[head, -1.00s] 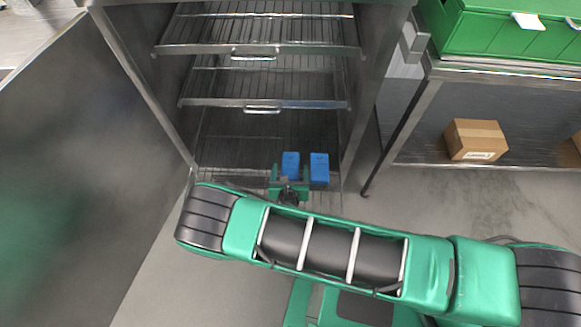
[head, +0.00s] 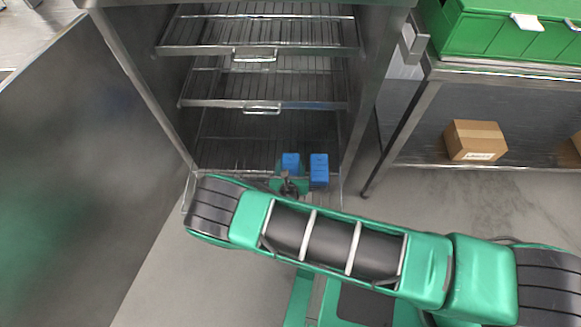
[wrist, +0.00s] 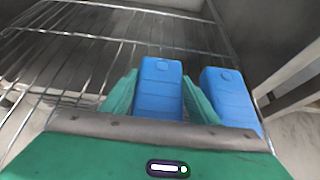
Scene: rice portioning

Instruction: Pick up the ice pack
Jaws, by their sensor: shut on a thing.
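Two blue ice packs stand side by side at the front of the lowest rack in the metal cabinet. My gripper (wrist: 158,102) is shut on the left ice pack (wrist: 157,75), with one green finger against each side. This pack also shows in the head view (head: 291,161), partly hidden behind my gripper. The right ice pack (wrist: 230,97) stands just right of my right finger, with a narrow gap at most. It shows in the head view (head: 319,170) as well. I cannot tell whether the held pack is clear of the rack.
The wire rack (wrist: 60,60) is bare left of the packs. More racks with handles, such as the middle rack (head: 262,107), hang above. The open cabinet door (head: 70,170) stands at left. A steel table with a green crate (head: 500,30) and a cardboard box (head: 474,140) is at right.

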